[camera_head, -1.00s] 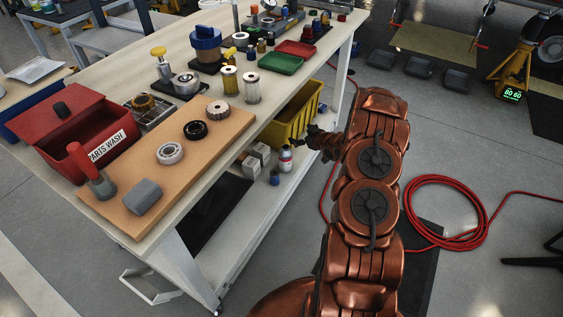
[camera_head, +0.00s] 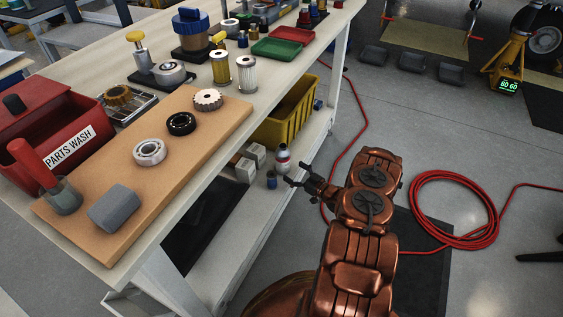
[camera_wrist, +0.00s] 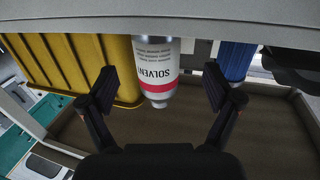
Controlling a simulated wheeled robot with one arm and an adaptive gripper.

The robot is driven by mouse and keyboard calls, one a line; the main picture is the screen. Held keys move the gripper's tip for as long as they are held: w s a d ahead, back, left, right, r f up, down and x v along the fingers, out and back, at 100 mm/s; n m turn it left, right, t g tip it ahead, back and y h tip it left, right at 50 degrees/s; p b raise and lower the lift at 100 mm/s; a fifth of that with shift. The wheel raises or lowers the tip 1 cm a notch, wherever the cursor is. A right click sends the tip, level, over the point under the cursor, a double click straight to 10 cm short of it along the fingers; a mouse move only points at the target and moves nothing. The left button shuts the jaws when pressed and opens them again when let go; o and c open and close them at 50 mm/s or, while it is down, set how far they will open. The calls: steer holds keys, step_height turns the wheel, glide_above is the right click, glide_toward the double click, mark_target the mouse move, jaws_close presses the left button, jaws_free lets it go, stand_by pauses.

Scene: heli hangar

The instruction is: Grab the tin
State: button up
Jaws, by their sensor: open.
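The white solvent tin (camera_head: 283,157) with a red band stands on the lower shelf of the workbench, and only part of it shows in the head view. In the wrist view the tin (camera_wrist: 156,68) appears upside down, its SOLVENT label readable, between and beyond my two fingers. My gripper (camera_head: 298,177) is at the open side of the shelf, just right of and in front of the tin. In the wrist view my gripper (camera_wrist: 160,92) is open and empty, its dark fingers spread wider than the tin. I cannot tell the exact gap to it.
A blue can (camera_wrist: 236,60) stands beside the tin, and a yellow bin (camera_head: 285,115) is on its other side. Small pale boxes (camera_head: 247,166) are behind. The bench top (camera_head: 165,215) overhangs the shelf. A red hose (camera_head: 452,208) lies on the floor.

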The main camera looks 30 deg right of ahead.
mark_target(288, 166)
steer(key=shift+r+b+x, duration=0.15)
steer(key=shift+b+x, duration=0.6)
steer(key=shift+x, duration=0.9)
steer(key=shift+r+b+x, duration=0.1)
steer(key=shift+b+x, duration=0.6)
steer(key=shift+x, duration=1)
steer(key=shift+d, duration=0.2)
steer(key=shift+c, duration=0.4)
steer(key=c, duration=1.4)
